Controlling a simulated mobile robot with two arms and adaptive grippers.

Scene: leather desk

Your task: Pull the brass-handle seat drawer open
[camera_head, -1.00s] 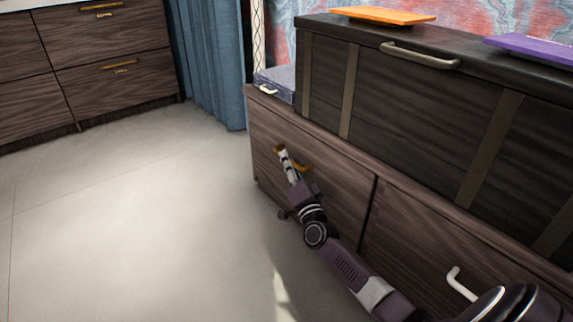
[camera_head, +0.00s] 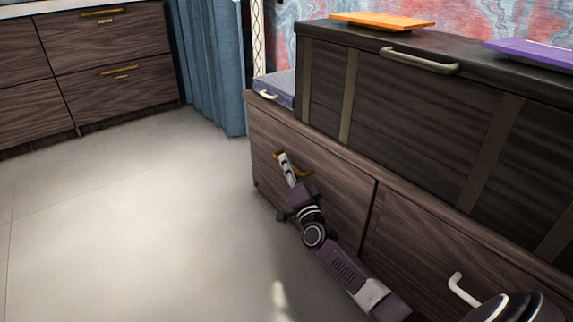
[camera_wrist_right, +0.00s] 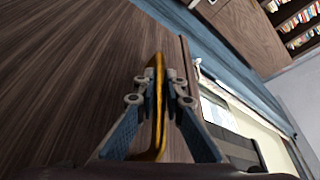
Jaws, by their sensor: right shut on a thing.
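The wooden seat drawer (camera_head: 330,185) with the brass handle (camera_head: 303,174) is the left one in the bench front in the head view. Its front looks flush with the bench, with no visible gap. My right gripper (camera_head: 283,160) is at this handle, its arm reaching up from the lower right. In the right wrist view, the fingers of my right gripper (camera_wrist_right: 160,88) are closed on both sides of the brass handle (camera_wrist_right: 157,120), close to the wood-grain drawer front (camera_wrist_right: 70,80).
A second drawer with a white handle (camera_head: 463,291) lies to the right. A dark chest (camera_head: 420,130) carrying an orange board (camera_head: 382,20) and a purple board (camera_head: 535,50) stands on the bench. Open floor (camera_head: 130,220) lies to the left, before a wooden cabinet (camera_head: 110,50).

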